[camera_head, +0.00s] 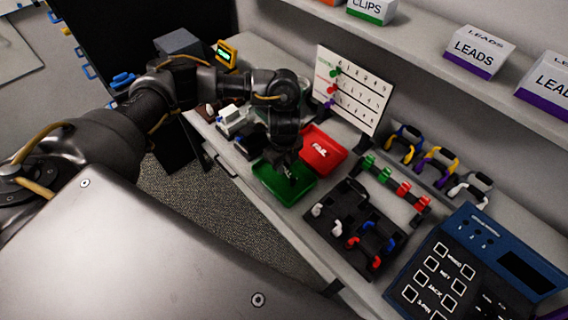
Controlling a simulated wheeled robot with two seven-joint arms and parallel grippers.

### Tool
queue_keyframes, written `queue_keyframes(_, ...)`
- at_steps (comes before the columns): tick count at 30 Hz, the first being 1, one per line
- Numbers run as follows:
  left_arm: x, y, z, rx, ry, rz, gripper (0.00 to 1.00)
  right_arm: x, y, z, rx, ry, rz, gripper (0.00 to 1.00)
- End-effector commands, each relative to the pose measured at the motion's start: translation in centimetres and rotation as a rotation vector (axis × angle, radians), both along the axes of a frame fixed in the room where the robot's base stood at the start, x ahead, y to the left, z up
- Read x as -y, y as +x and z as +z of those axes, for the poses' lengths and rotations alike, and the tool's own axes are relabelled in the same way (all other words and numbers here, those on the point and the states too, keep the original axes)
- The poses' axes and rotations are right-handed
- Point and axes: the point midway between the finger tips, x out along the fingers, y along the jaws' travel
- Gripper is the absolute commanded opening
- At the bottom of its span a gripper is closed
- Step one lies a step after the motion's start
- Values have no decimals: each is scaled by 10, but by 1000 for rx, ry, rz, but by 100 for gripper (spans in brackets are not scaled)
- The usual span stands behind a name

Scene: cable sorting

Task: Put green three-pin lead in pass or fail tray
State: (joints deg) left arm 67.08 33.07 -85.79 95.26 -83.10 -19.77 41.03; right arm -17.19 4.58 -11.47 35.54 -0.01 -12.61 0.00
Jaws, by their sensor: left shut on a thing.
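My left gripper (291,172) points down over the green tray (268,180), low and close to its floor. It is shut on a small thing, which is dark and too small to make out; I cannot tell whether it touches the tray. I cannot pick out the green three-pin lead for certain. My right gripper is not in view.
A black holder (340,235) with white, red and blue leads stands right of the trays. Behind it are a rack (392,187) of green and red clips and a whiteboard (350,88). A blue tester (480,265) stands at right. Boxes (478,52) line the shelf.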

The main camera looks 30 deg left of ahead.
Motion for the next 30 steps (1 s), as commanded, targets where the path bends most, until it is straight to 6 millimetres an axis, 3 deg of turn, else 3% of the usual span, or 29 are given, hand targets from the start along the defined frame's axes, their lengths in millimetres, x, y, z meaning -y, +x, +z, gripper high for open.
queue_keyframes(24,0,0,-3,0,-1,1,0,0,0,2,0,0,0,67)
queue_keyframes(25,0,0,-3,0,-1,1,20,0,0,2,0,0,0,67)
queue_keyframes(30,0,0,-3,0,-1,1,41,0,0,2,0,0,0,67)
